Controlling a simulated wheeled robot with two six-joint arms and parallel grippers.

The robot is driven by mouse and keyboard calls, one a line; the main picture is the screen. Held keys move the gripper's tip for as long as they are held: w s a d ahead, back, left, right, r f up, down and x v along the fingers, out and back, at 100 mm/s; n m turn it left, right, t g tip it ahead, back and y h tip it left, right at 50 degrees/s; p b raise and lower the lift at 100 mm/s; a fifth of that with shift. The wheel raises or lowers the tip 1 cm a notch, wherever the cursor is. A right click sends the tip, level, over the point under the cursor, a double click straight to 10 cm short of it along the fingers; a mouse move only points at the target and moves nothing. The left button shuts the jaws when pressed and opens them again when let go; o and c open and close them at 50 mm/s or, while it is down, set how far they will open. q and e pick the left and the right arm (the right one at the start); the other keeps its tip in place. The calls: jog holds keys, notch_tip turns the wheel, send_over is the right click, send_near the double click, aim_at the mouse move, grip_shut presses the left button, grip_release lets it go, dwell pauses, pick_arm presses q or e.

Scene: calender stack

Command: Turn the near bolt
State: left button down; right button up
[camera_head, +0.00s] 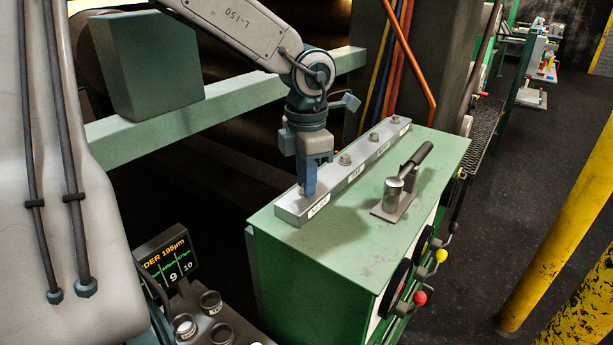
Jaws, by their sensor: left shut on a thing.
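A grey metal bar (331,183) with a row of several bolts lies along the left edge of the top of a green cabinet (338,236). My left gripper (308,190) points straight down over the near end of the bar. It is shut on the near bolt, which is mostly hidden by the fingers. Another bolt (345,159) stands clear on the bar behind the gripper, and further bolts (373,137) follow toward the far end. White labels (318,207) are on the bar's side face. My right gripper is not in view.
A metal holder with a dark-handled tool (407,182) stands on the cabinet top right of the bar. A green beam (230,107) runs behind my left arm. Yellow posts (560,220) stand at right beyond open floor.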

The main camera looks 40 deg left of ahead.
pick_arm(q)
jog(key=m, duration=1)
jog(key=shift+m, duration=0.3)
dwell(0.4)
jog(key=c, duration=1.3)
grip_release()
jog(key=shift+c, duration=0.2)
notch_tip(320, 180, up, 11)
jog(key=p, duration=0.5)
